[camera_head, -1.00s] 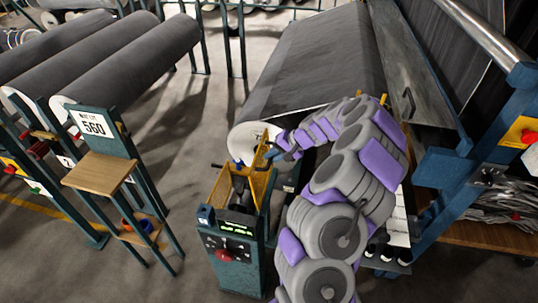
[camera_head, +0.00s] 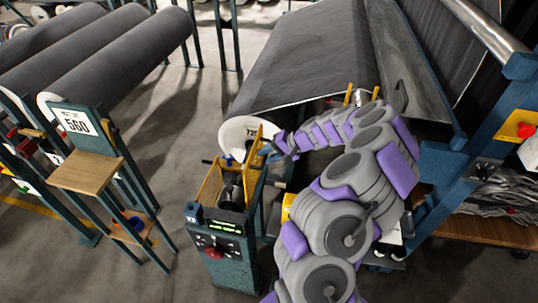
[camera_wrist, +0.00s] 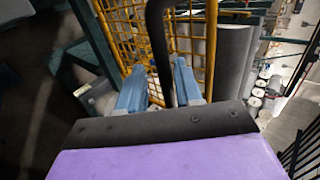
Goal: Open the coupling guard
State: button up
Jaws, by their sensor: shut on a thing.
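The coupling guard (camera_head: 254,150) is a yellow frame with mesh, standing raised at the right side of a yellow-edged box on top of a dark green stand. A dark coupling (camera_head: 233,190) shows inside the open-topped box. My gripper (camera_head: 270,151) is at the guard's upper part, small and partly hidden by my arm in the head view. In the wrist view the blue fingers of my gripper (camera_wrist: 159,68) are on both sides of a black bar handle (camera_wrist: 159,35) and shut on it. The yellow mesh (camera_wrist: 125,28) is just behind the handle.
The stand's control panel (camera_head: 217,243) has a red knob and a lit green display. A large grey roll (camera_head: 305,60) lies behind the guard. A blue machine frame (camera_head: 440,190) is close on the right. Open floor (camera_head: 190,120) lies to the left, before a rack marked 560.

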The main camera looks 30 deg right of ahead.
jog(key=shift+o, duration=0.8)
jog(key=shift+w+d+f, duration=0.1)
jog(key=shift+f, duration=0.05)
jog(key=shift+o, duration=0.6)
jog(key=shift+d, duration=0.15)
jog(key=shift+r, duration=0.25)
jog(key=p+v, duration=0.3)
jog(key=v, duration=1.4)
jog(key=shift+d+p, duration=0.2)
jog(key=shift+p, duration=0.15)
